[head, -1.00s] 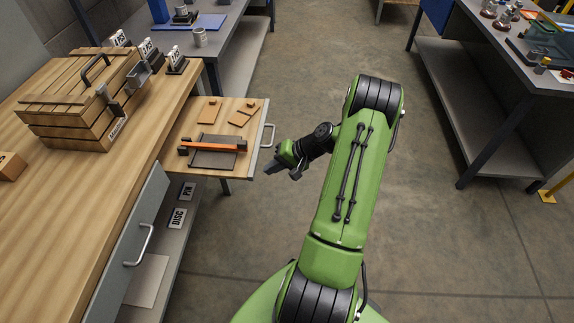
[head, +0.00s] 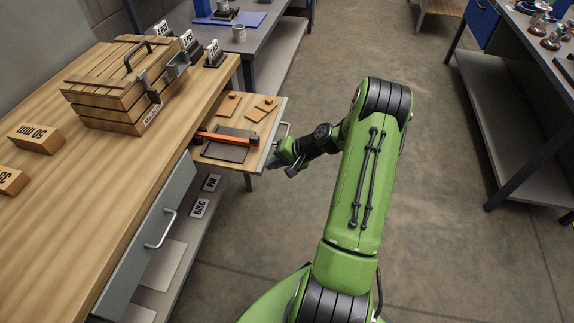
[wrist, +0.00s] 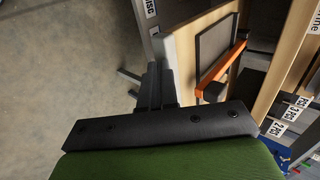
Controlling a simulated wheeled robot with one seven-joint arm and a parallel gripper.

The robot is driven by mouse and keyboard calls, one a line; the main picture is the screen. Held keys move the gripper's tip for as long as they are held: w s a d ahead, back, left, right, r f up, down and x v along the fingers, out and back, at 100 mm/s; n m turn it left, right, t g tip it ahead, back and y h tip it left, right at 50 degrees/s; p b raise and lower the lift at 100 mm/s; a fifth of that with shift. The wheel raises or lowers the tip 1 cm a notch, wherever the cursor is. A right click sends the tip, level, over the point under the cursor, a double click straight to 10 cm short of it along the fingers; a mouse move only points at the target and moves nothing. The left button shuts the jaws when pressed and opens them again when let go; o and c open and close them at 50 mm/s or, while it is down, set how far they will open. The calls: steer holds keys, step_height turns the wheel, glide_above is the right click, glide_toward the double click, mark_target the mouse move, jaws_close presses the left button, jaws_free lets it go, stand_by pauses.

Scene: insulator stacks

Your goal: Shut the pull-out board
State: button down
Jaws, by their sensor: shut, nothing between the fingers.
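The pull-out board (head: 262,136) is a light wooden shelf sticking part way out of the right side of the wooden bench. On the board lie small wooden pieces, a dark grey plate and an orange bar (head: 213,138). My gripper (head: 272,164) is shut and empty, at the near outer corner of the board. In the wrist view its dark fingers (wrist: 153,85) come up against or very close to the board's pale outer face (wrist: 170,62). Exact contact is hard to tell.
A slatted wooden crate (head: 115,88) and wooden blocks (head: 37,138) are on the bench top (head: 80,210). Another bench (head: 510,65) stands at the right. Open floor lies between.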

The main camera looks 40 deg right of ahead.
mark_target(206, 153)
steer(key=w+a, duration=0.4)
steer(key=w, duration=0.1)
steer(key=w+a, duration=0.4)
steer(key=w, duration=0.1)
steer(key=w+a, duration=0.4)
steer(key=w, duration=0.1)
steer(key=shift+w+a, duration=0.15)
steer(key=shift+w, duration=0.25)
steer(key=shift+w+a+r, duration=0.1)
steer(key=shift+w+a, duration=0.1)
steer(key=shift+w, duration=0.05)
steer(key=shift+r, duration=0.1)
